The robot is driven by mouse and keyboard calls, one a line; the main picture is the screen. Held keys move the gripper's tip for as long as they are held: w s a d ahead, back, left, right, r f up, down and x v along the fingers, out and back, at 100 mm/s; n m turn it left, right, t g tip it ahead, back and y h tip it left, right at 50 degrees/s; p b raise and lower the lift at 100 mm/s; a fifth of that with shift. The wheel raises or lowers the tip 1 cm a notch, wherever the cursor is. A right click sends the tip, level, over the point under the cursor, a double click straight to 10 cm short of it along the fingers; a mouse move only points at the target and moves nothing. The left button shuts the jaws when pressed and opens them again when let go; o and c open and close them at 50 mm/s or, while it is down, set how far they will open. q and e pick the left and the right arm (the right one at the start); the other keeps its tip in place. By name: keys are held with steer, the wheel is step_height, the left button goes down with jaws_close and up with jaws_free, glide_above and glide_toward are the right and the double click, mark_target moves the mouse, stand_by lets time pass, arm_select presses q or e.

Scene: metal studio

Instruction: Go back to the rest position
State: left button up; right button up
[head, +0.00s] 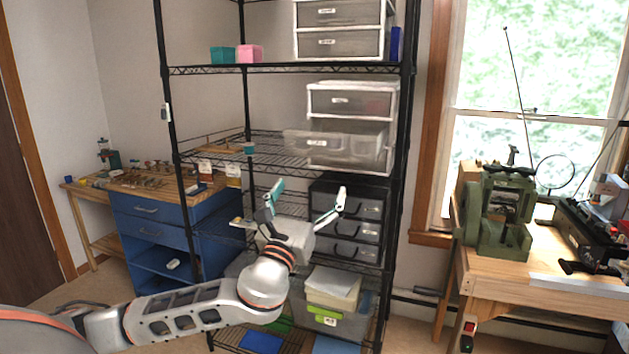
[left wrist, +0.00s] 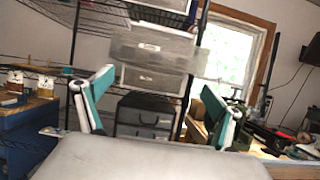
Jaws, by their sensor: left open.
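My left gripper (head: 306,204) is raised in front of the black wire shelf rack, with its arm coming in from the lower left. Its two fingers, with teal pads, are spread apart and nothing is between them. In the left wrist view the open fingers (left wrist: 156,105) frame the black drawer unit (left wrist: 145,115), which stands behind them. My right gripper shows in neither view.
The wire rack (head: 285,69) holds clear drawer units; one drawer (head: 335,143) sticks out on the middle shelf. A blue workbench (head: 150,207) stands left. A wooden bench (head: 500,274) with a green machine (head: 500,212) stands right, by the window.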

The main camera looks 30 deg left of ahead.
arm_select(q)
steer(key=shift+s, duration=0.2)
stand_by(0.4)
steer(key=s+d+f+n+g+h, duration=0.2)
steer(key=d+f+n, duration=0.2)
steer(key=f, duration=0.7)
steer(key=s+d+f+n+g+h, duration=0.1)
steer(key=d+f+n+g+h, duration=0.15)
steer(key=f, duration=0.75)
steer(key=s+d+f+n+g+h, duration=0.1)
steer(key=s+d+f+n+g, duration=0.25)
steer(key=f, duration=0.75)
steer(key=s+d+f+n+g+h, duration=0.1)
steer(key=s+d+f+n, duration=0.3)
steer(key=s+f+n, duration=0.5)
steer(key=s+d+f+n+g+h, duration=0.1)
steer(key=s+d+f+n, duration=0.4)
steer(key=s+f+n, duration=0.5)
steer(key=shift+d+f+g+h, duration=0.3)
steer(key=shift+f+g, duration=0.3)
steer(key=shift+f, duration=0.25)
steer(key=shift+s+a, duration=0.1)
steer(key=shift+a, duration=0.05)
